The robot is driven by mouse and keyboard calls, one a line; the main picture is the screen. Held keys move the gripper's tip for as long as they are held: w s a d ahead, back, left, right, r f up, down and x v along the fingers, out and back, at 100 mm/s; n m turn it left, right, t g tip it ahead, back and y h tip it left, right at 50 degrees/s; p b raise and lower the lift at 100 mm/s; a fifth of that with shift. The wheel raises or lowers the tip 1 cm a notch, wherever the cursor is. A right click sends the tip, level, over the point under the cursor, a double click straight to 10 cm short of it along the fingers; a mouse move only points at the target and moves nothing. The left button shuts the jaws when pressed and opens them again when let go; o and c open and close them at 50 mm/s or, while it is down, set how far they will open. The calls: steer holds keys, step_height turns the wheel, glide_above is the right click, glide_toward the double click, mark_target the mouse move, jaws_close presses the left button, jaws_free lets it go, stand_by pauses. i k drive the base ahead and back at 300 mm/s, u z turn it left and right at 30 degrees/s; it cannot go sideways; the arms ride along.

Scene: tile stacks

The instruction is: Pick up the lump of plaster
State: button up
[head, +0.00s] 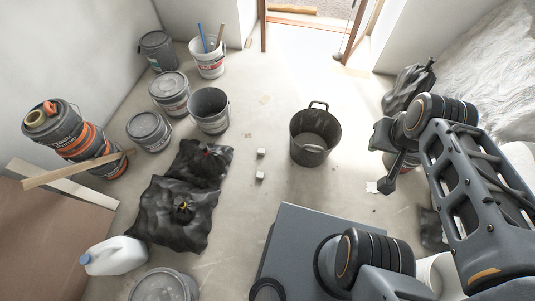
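Two small pale lumps lie on the floor near the middle of the head view, left of the black bucket. One pale lump (261,152) is farther away. The other pale lump (260,175) is a little nearer and looks blocky. I cannot tell which is the lump of plaster. My gripper (387,186) hangs at the end of my arm on the right, well apart from both lumps. Its fingers are seen from an angle that hides whether they are open or shut.
An open black bucket (315,137) stands between the lumps and my gripper. Black bags (170,216) lie left of the lumps. Several paint pails (170,94) stand farther left, with a white jug (115,256) nearer. Floor around the lumps is clear.

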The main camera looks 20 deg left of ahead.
mark_target(260, 175)
steer(key=i, duration=0.95)
steer(key=u, duration=3.7)
